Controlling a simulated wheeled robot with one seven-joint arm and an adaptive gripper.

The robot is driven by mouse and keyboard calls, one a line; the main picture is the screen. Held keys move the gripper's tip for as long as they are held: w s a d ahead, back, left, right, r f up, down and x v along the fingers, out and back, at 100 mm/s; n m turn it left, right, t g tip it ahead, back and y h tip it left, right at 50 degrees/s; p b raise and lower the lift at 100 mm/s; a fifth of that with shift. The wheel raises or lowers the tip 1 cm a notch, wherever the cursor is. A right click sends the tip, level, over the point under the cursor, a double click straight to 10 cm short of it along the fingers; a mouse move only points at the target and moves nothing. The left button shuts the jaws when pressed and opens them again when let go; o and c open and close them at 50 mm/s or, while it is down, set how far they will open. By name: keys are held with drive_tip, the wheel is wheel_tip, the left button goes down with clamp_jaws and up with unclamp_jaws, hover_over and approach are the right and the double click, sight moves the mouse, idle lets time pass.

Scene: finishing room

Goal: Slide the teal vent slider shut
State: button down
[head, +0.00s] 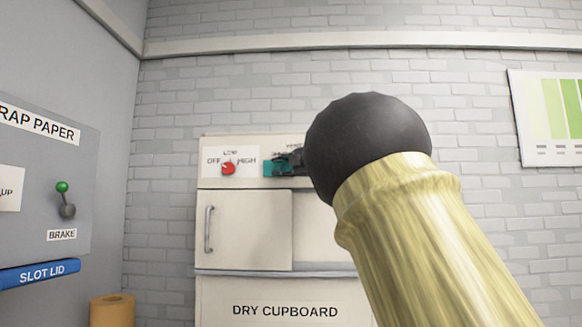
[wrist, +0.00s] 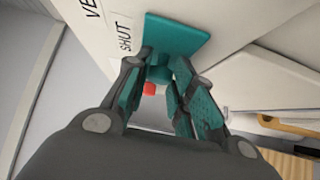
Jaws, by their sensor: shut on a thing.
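The teal vent slider (wrist: 182,35) shows in the wrist view as a flat plate with a short stem below it. The word SHUT is printed beside its left end. My gripper (wrist: 158,74) has its two fingers closed about the stem, one on each side. In the head view the slider (head: 270,168) sits on the panel above the dry cupboard (head: 243,237), and my dark gripper (head: 290,161) covers its right part. The rest of its track and most of its label are hidden there.
A red dial (head: 228,169) marked OFF, LOW and HIGH is just left of the slider. My arm fills the right middle of the head view. At left are a grey panel with a green-tipped brake lever (head: 64,198) and a blue slot lid (head: 40,273).

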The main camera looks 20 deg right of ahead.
drive_tip(key=c, duration=1.4)
unclamp_jaws()
drive_tip(key=shift+a, duration=0.3)
drive_tip(key=shift+o, duration=1.1)
drive_tip(key=shift+a, duration=0.3)
drive_tip(key=shift+s+d, duration=0.1)
drive_tip(key=shift+d, duration=0.4)
drive_tip(key=shift+s+d, duration=0.1)
drive_tip(key=shift+s, duration=0.1)
drive_tip(key=v, duration=1.1)
drive_tip(key=shift+s, duration=0.1)
drive_tip(key=shift+a, duration=0.25)
